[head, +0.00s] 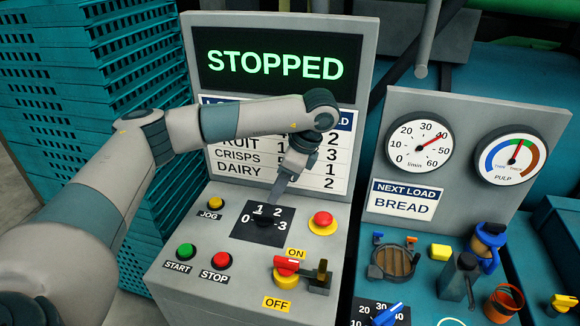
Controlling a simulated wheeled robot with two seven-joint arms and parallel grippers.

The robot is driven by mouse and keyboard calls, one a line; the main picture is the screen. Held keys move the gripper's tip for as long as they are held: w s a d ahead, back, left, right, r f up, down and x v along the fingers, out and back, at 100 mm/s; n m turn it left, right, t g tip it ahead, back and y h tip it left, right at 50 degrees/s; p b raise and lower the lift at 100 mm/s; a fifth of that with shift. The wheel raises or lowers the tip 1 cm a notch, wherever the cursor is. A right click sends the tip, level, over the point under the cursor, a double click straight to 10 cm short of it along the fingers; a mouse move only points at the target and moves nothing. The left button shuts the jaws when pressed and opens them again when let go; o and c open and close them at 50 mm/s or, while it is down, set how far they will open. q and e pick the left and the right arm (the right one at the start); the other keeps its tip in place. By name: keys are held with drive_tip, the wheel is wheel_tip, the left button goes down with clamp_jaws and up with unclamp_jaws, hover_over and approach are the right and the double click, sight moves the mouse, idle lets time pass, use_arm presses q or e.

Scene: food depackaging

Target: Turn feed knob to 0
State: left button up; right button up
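The feed knob (265,221) is a small dark knob on a black plate (246,236) marked 0, 1, 2 and 3, on the grey sloping console. Its pointer direction is too dark to tell. My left gripper (276,196) points down just above and behind the knob, near the 1 and 2 marks. The fingers overlap in this view, so I cannot tell whether they are open or whether they touch the knob. My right gripper is not in view.
A display (277,66) reads STOPPED. Around the knob are a yellow JOG button (215,203), green START (185,250), red STOP (222,260), a red button on yellow (322,221) and a red ON/OFF switch (287,266). A gauge panel (460,110) stands right, reading NEXT LOAD BREAD.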

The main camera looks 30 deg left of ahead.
use_arm(q)
drive_tip(key=b+v, duration=0.1)
drive_tip(key=v, duration=0.6)
drive_tip(key=shift+d+r, duration=0.2)
drive_tip(key=shift+r, duration=0.2)
